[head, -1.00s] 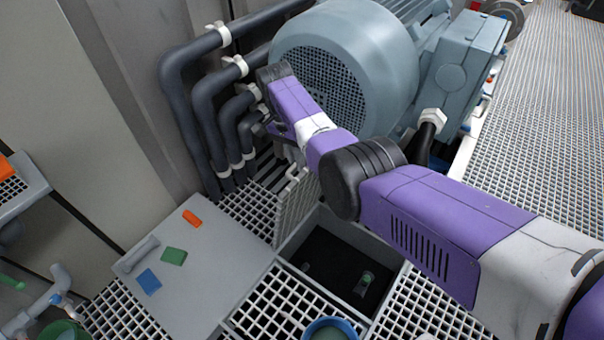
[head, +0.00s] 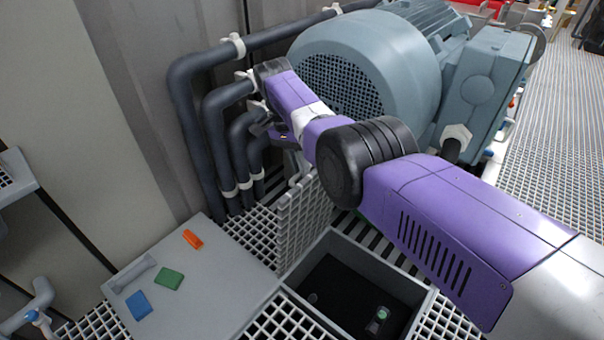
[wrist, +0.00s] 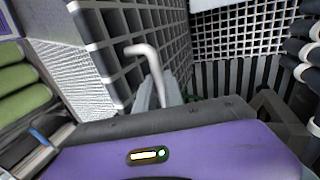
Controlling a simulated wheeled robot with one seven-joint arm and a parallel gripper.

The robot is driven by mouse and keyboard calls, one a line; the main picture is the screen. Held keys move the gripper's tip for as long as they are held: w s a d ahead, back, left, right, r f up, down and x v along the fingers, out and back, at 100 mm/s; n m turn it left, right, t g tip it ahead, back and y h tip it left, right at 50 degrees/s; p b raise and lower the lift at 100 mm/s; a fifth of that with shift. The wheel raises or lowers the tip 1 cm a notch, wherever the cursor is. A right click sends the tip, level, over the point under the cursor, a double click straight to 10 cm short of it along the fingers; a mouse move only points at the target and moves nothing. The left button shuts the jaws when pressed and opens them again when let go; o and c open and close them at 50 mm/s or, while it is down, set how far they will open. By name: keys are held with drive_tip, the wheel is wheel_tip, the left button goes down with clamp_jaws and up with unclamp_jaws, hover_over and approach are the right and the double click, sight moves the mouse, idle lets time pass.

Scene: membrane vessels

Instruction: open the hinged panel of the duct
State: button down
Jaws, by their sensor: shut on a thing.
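The hinged panel (head: 306,222) is a light grey grating. It stands about upright at the left far edge of the duct (head: 392,272), a grey sunken box with a dark inside that lies open. My gripper (head: 292,160) is at the panel's top, behind it, mostly hidden by my arm. In the wrist view, my gripper (wrist: 163,95) is shut by a pale bent handle (wrist: 149,62), with the panel's grid (wrist: 118,50) just beyond. The fingers' exact contact with the handle is hard to make out. A small green and clear item (head: 378,318) lies inside the duct.
Dark pipes (head: 208,150) with white clamps run along the wall close to my gripper. A large grey-blue motor (head: 350,65) stands behind my arm. A grey plate (head: 205,275) at left holds orange, green and blue blocks. Grating floor surrounds the duct.

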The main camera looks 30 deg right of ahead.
drive_tip(key=shift+w+r, duration=0.2)
drive_tip(key=shift+r, duration=0.2)
drive_tip(key=c, duration=1.6)
unclamp_jaws()
drive_tip(key=shift+a, duration=0.1)
drive_tip(key=shift+o, duration=0.7)
drive_tip(key=shift+s+f, duration=0.1)
wheel_tip(320, 180, up, 20)
drive_tip(key=p, duration=1.6)
